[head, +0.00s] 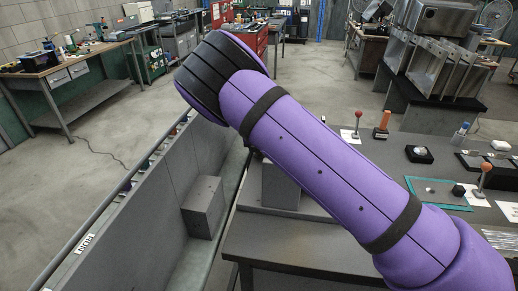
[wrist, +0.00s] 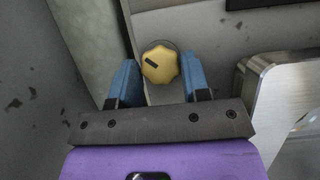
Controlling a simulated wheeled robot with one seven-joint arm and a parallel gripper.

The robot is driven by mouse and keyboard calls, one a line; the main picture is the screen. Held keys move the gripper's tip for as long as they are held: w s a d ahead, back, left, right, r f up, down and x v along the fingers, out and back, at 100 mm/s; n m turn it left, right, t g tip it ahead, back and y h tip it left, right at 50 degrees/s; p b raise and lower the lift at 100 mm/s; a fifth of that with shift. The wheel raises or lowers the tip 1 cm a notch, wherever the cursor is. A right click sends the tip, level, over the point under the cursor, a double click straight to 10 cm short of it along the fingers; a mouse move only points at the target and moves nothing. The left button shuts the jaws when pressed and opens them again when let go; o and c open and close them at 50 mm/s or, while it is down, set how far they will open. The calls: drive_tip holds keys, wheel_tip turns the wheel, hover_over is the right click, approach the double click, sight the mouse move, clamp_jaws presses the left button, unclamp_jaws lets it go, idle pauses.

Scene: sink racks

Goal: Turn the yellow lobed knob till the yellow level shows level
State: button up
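In the wrist view, the yellow lobed knob (wrist: 160,65) sits on a grey panel, with a dark mark on its upper left face. My gripper (wrist: 158,72) has its two blue fingers apart, one on each side of the knob. I cannot tell whether either finger touches it. In the head view my purple arm fills the middle and its end points away, so my gripper and the knob do not show there. I can make out no yellow level in either view.
In the wrist view, a rounded metal body (wrist: 265,90) stands close to the right of my gripper. In the head view, a grey trough (head: 150,200) with a grey block (head: 203,206) lies at left.

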drive_tip(key=o, duration=0.3)
drive_tip(key=shift+r, duration=0.1)
drive_tip(key=v, duration=1)
drive_tip(key=shift+s+r, duration=0.15)
drive_tip(key=shift+r, duration=0.1)
drive_tip(key=shift+a, duration=0.1)
